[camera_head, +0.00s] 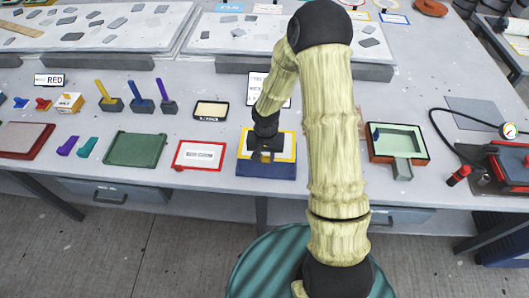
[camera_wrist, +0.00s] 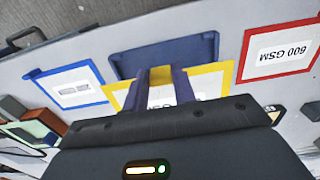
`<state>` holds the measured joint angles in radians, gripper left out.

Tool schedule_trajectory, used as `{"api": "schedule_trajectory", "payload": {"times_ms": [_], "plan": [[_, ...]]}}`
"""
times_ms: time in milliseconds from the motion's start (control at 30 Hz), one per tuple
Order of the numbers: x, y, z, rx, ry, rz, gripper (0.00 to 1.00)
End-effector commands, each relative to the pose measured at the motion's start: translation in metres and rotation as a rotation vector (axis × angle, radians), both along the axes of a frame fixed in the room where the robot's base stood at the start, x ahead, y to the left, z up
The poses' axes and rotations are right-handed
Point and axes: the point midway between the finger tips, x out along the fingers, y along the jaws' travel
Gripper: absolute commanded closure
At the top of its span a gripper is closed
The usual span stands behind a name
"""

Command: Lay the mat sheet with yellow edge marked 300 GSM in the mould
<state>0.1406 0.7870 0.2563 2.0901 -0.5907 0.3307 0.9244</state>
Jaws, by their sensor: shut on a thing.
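The yellow-edged mat sheet (camera_head: 285,143) is at the dark blue tray (camera_head: 265,170), mid table. In the wrist view the sheet (camera_wrist: 212,80) shows its white middle, with its marking mostly hidden by my gripper. My gripper (camera_head: 266,154) is shut on this sheet; in the wrist view its two dark fingers (camera_wrist: 161,78) stand over the yellow edge. The tray (camera_wrist: 165,52) shows beyond the sheet. I cannot tell whether the sheet is lifted clear. A pale green hollow mould (camera_head: 402,138) in a dark, orange-edged frame stands to the right, apart from my gripper.
A red-edged sheet (camera_head: 200,155) lies to the left; the wrist view shows it marked 600 GSM (camera_wrist: 277,52). A blue-edged sheet (camera_wrist: 68,85) lies on the other side. A green tray (camera_head: 135,149) is farther left. A gauge with a black hose (camera_head: 508,131) is right of the mould.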

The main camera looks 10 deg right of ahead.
Motion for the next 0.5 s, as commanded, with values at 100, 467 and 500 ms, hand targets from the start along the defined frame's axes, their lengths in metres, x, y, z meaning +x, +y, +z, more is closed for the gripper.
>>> {"api": "schedule_trajectory", "payload": {"times_ms": [100, 467, 500], "plan": [[0.000, 0.000, 0.000, 0.000, 0.000, 0.000, 0.96], [-0.001, 0.000, -0.014, -0.001, -0.003, -0.001, 0.96], [-0.001, 0.001, -0.018, -0.001, -0.003, 0.001, 0.96]]}}
